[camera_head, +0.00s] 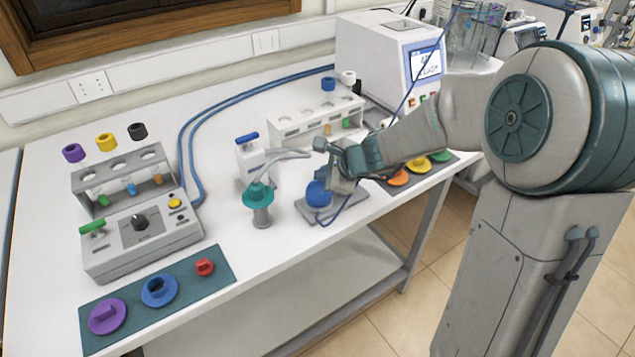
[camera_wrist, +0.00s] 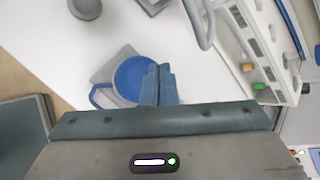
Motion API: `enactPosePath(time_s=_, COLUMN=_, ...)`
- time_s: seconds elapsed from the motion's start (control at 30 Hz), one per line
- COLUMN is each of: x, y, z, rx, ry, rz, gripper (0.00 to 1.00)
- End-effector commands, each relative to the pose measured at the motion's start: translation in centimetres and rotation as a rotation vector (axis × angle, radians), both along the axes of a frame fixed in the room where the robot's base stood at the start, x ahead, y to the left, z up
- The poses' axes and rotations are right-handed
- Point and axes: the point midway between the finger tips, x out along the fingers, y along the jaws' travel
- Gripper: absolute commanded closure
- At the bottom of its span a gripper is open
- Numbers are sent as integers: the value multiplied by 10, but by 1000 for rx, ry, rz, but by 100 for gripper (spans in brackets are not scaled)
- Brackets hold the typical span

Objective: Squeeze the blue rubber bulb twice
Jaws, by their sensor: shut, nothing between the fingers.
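The blue rubber bulb (camera_head: 318,194) sits on a small grey base plate (camera_head: 342,207) near the front edge of the white table. My gripper (camera_head: 330,150) is just above and beside the bulb in the head view. In the wrist view the bulb (camera_wrist: 130,80) is a round blue shape just beyond my shut fingertips (camera_wrist: 158,75), which overlap its right side. The fingers are together with nothing between them. Whether they touch the bulb cannot be told.
A white rack (camera_head: 290,128) is behind. A control box (camera_head: 140,240) and a mat with knobs (camera_head: 190,283) are at left. Coloured discs (camera_head: 419,165) lie right.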

Motion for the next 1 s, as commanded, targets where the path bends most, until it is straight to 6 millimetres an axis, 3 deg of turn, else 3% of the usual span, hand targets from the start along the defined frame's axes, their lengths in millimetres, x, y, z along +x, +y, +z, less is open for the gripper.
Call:
enactPosePath(time_s=0.27, x=0, y=0, z=5, rx=0, ry=-1, rz=-1, gripper=100)
enactPosePath(time_s=0.73, x=0, y=0, z=50, rx=0, ry=-1, rz=-1, gripper=100)
enactPosePath(time_s=1.0, x=0, y=0, z=50, rx=1, ry=0, rz=-1, gripper=100)
